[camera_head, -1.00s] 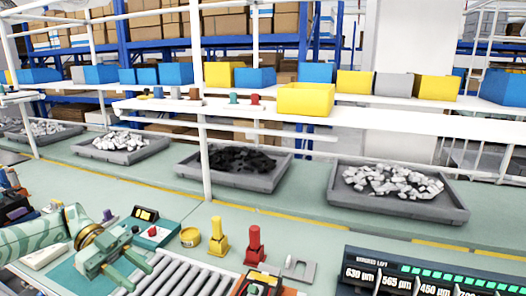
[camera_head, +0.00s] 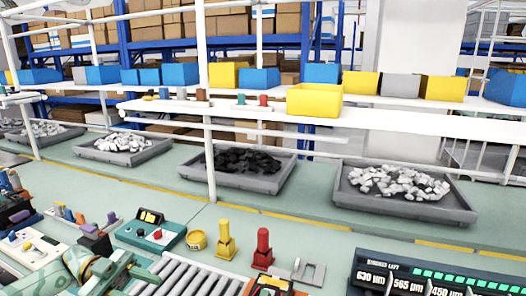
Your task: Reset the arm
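My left arm comes in at the bottom left, and its green gripper (camera_head: 128,274) is low in the picture, partly cut off by the bottom edge. It is beside the left end of the grey roller conveyor (camera_head: 190,275) and in front of a teal box (camera_head: 150,232) with a red button and a small dark display. I see nothing held in it, but its finger gap is not clear. My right gripper is not in view.
A yellow tape roll (camera_head: 196,240), a yellow plunger-shaped piece (camera_head: 226,240) and a red one (camera_head: 263,248) stand behind the conveyor. A dark display panel (camera_head: 435,275) is at the lower right. Grey trays of pieces line the far green belt.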

